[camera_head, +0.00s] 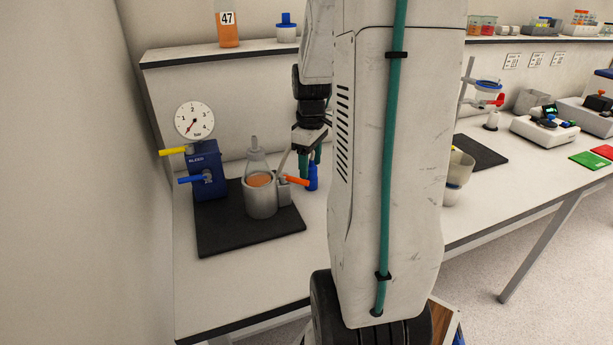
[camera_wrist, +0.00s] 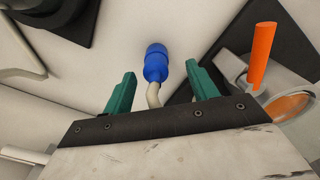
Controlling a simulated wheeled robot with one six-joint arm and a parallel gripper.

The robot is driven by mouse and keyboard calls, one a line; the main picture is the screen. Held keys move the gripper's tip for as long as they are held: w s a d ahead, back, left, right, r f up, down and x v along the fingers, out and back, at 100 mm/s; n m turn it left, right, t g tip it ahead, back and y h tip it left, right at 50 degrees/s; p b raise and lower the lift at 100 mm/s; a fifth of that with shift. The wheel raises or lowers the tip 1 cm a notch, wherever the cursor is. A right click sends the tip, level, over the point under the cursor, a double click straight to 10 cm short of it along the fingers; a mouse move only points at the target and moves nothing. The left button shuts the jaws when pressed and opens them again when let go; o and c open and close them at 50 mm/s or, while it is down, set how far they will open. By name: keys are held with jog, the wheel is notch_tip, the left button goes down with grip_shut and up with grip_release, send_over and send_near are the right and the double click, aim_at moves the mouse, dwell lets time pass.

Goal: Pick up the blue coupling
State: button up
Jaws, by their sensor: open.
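The blue coupling (camera_wrist: 157,63) shows in the wrist view on the end of a beige hose (camera_wrist: 153,95). It is also partly visible in the head view (camera_head: 312,178), beside the orange handle at the pot. My gripper (camera_wrist: 161,74) has its two teal fingers spread apart, empty. In the wrist view the coupling appears in the gap between the fingertips, and no finger appears to touch it. In the head view my gripper (camera_head: 309,160) is just above the coupling, and my arm hides part of the bench.
A grey pot (camera_head: 260,202) holding a flask of orange liquid stands on a black mat (camera_head: 222,238). Its orange handle (camera_wrist: 262,55) rises close to the right finger. A blue unit with a gauge (camera_head: 206,170) stands left. Bare bench lies in front of the coupling.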

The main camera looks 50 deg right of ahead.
aim_at(311, 177)
jog(key=f, duration=0.5)
jog(key=shift+d+f, duration=0.25)
jog(key=shift+d, duration=0.05)
jog(key=c, duration=1.1)
